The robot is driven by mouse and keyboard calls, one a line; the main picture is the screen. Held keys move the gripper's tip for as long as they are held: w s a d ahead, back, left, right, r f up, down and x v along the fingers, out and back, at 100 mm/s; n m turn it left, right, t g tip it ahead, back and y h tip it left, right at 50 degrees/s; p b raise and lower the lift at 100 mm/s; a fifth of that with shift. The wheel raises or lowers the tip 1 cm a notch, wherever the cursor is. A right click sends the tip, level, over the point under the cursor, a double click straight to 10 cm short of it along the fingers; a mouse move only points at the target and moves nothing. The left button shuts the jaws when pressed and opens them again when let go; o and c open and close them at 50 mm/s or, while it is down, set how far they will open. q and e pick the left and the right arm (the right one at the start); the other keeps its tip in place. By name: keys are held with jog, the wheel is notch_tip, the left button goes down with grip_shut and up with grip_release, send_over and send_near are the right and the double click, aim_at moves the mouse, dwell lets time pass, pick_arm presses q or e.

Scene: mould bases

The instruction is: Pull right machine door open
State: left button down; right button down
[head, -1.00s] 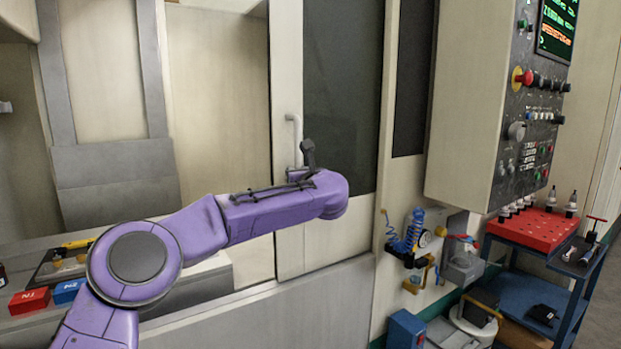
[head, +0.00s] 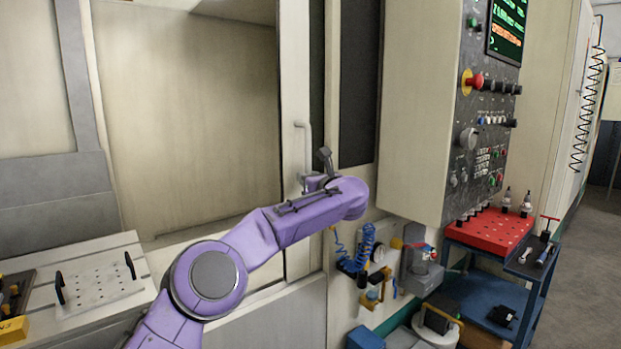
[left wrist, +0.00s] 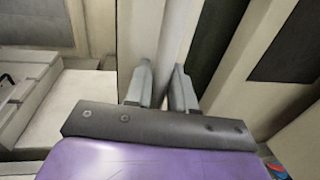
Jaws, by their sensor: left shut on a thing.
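The right machine door (head: 294,75) is a cream sliding panel at the centre of the head view. Its white vertical handle (head: 306,150) stands near its left edge. My left gripper (head: 312,182) is at the lower part of the handle and shut on it. In the left wrist view, the two grey fingers (left wrist: 163,90) stand on either side of the handle (left wrist: 176,40). The door is pulled well to the right, with a wide opening (head: 195,120) on its left. My arm hides part of the lower door. My right gripper is not in view.
A control panel (head: 485,130) juts out to the right of the door. Below it are an air unit (head: 368,250) with a blue hose and a blue cart (head: 480,300) with a red tool tray (head: 490,232). A perforated plate (head: 98,288) with black handles lies at lower left.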

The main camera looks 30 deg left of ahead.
pick_arm(q)
jog(key=shift+a+r, duration=0.1)
jog(key=shift+w, duration=0.1)
jog(key=c, duration=1.3)
grip_release()
jog(key=shift+o, duration=0.9)
jog(key=shift+w+d, duration=0.2)
jog(key=shift+s+d, duration=0.1)
jog(key=b+v, duration=0.4)
jog(key=v, duration=0.6)
